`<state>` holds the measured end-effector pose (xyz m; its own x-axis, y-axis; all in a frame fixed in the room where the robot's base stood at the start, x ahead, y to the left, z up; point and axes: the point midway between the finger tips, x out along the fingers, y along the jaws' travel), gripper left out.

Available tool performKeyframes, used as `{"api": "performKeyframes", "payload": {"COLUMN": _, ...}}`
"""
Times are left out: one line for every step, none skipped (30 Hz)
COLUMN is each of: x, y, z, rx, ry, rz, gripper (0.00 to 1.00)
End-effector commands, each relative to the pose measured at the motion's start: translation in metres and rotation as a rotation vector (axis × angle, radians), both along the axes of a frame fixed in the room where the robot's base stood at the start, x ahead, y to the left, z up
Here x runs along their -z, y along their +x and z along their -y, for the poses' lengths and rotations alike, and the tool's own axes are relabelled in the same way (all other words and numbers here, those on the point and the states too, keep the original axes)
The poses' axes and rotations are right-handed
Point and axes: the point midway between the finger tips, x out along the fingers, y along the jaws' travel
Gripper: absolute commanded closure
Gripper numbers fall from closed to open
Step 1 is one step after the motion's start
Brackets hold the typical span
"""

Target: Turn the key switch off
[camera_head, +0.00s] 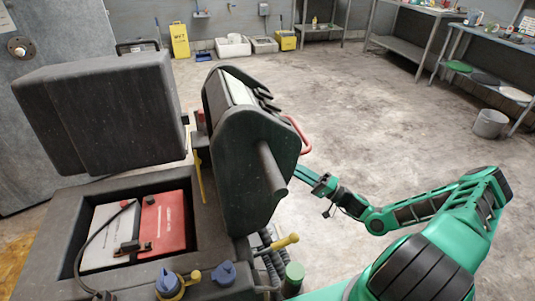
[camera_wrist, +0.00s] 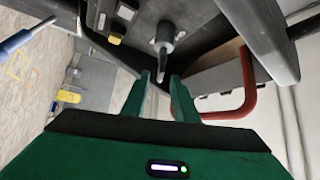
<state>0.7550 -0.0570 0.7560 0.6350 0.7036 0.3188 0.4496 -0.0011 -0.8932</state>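In the wrist view, the key switch (camera_wrist: 165,38) is a grey round barrel on the dark underside of a console, with a narrow dark key (camera_wrist: 161,72) projecting toward my gripper. My gripper (camera_wrist: 161,80) is green, with its two fingers apart. The key's end shows between the fingertips, with a gap visible on each side; I cannot tell its exact depth between them. In the head view, my gripper (camera_head: 308,178) is at the right side of the black console (camera_head: 245,140). The console hides the key switch there.
A red bent bar (camera_wrist: 247,88) is close to the right finger. In the head view, a battery bay with a red block (camera_head: 163,222) is at left. Open concrete floor (camera_head: 380,130) lies beyond my arm, with shelves (camera_head: 405,48) behind.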

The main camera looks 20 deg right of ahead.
Motion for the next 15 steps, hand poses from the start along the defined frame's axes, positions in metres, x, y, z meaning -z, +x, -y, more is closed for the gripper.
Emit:
{"api": "performKeyframes", "payload": {"x": -0.001, "y": 0.002, "z": -0.003, "rx": -0.002, "ry": 0.001, "rz": 0.001, "gripper": 0.73}}
{"api": "performKeyframes", "payload": {"x": -0.002, "y": 0.004, "z": -0.006, "rx": -0.002, "ry": 0.000, "rz": 0.001, "gripper": 0.73}}
{"api": "performKeyframes", "payload": {"x": -0.004, "y": 0.007, "z": -0.009, "rx": -0.002, "ry": 0.000, "rz": 0.001, "gripper": 0.73}}
{"api": "performKeyframes", "payload": {"x": -0.006, "y": 0.010, "z": -0.013, "rx": -0.003, "ry": 0.001, "rz": 0.002, "gripper": 0.73}}
{"api": "performKeyframes", "payload": {"x": -0.007, "y": 0.013, "z": -0.016, "rx": -0.003, "ry": 0.002, "rz": 0.001, "gripper": 0.73}}
{"api": "performKeyframes", "payload": {"x": -0.009, "y": 0.017, "z": -0.022, "rx": -0.004, "ry": 0.001, "rz": 0.001, "gripper": 0.73}}
{"api": "performKeyframes", "payload": {"x": -0.011, "y": 0.021, "z": -0.025, "rx": -0.004, "ry": 0.001, "rz": 0.001, "gripper": 0.73}}
{"api": "performKeyframes", "payload": {"x": -0.013, "y": 0.024, "z": -0.029, "rx": -0.005, "ry": 0.001, "rz": 0.001, "gripper": 0.73}}
{"api": "performKeyframes", "payload": {"x": -0.015, "y": 0.029, "z": -0.035, "rx": -0.006, "ry": 0.001, "rz": 0.001, "gripper": 0.73}}
{"api": "performKeyframes", "payload": {"x": -0.017, "y": 0.032, "z": -0.039, "rx": -0.004, "ry": 0.002, "rz": 0.001, "gripper": 0.73}}
{"api": "performKeyframes", "payload": {"x": -0.019, "y": 0.036, "z": -0.042, "rx": -0.005, "ry": 0.001, "rz": 0.001, "gripper": 0.73}}
{"api": "performKeyframes", "payload": {"x": -0.021, "y": 0.040, "z": -0.048, "rx": -0.006, "ry": 0.001, "rz": 0.001, "gripper": 0.73}}
{"api": "performKeyframes", "payload": {"x": -0.022, "y": 0.043, "z": -0.051, "rx": -0.006, "ry": 0.000, "rz": 0.000, "gripper": 0.73}}
{"api": "performKeyframes", "payload": {"x": -0.024, "y": 0.046, "z": -0.054, "rx": -0.006, "ry": 0.000, "rz": 0.000, "gripper": 0.73}}
{"api": "performKeyframes", "payload": {"x": -0.026, "y": 0.050, "z": -0.059, "rx": -0.006, "ry": 0.000, "rz": 0.000, "gripper": 0.73}}
